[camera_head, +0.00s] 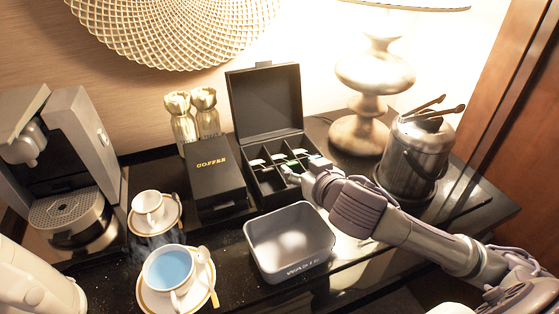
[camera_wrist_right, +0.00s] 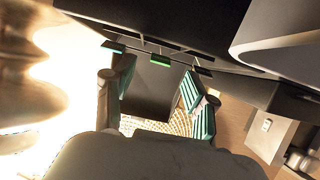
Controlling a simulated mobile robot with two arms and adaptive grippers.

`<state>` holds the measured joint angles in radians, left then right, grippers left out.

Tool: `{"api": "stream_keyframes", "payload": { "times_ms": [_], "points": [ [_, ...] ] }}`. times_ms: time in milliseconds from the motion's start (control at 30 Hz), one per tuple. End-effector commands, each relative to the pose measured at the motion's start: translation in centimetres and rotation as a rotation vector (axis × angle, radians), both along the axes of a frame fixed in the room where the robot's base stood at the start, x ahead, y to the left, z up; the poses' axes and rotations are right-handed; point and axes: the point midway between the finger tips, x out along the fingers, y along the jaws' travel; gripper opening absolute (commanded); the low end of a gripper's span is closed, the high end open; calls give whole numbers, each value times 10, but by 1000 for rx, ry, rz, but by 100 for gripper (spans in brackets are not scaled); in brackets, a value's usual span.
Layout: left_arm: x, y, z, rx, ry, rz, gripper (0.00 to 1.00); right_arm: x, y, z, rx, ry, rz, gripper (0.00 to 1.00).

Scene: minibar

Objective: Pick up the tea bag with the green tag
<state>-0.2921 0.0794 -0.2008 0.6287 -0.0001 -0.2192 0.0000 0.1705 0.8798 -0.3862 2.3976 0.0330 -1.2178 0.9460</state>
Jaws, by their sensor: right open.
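The open black tea box (camera_head: 263,190) stands with its lid up behind its compartments. Small tags stick up along its compartments, and a green tag (camera_head: 292,163) shows close to my right gripper (camera_head: 291,174). The tea bag below it is hidden. In the right wrist view, the green tag (camera_wrist_right: 160,60) lies between and just beyond the tips of my right gripper (camera_wrist_right: 158,74). The two fingers with teal pads are apart, and nothing is held between them. My left gripper is not in view.
A black coffee box (camera_head: 215,183) stands left of the tea box. A grey waste bin (camera_head: 259,262) is in front. A metal ice bucket (camera_head: 412,157) and lamp (camera_head: 358,135) stand to the right. Two cups (camera_head: 150,206) (camera_head: 171,270) and a coffee machine (camera_head: 75,150) are left.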

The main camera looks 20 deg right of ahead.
Motion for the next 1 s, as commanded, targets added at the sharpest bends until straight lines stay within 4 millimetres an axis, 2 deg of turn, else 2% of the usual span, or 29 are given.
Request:
{"api": "stream_keyframes", "payload": {
  "times_ms": [333, 633, 667, 900, 1000],
  "points": [
    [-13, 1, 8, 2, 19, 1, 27, 41, -3, -18, 1, 0, -1, 56],
    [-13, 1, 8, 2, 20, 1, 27, 47, -3, -22, 0, 1, 0, 56],
    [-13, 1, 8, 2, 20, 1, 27, 47, -3, -22, 0, 1, 0, 55],
    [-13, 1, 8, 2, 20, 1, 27, 47, -3, -22, 0, 1, 0, 16],
    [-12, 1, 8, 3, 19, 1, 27, 47, -3, -22, 0, 1, 0, 16]
  ]
}}
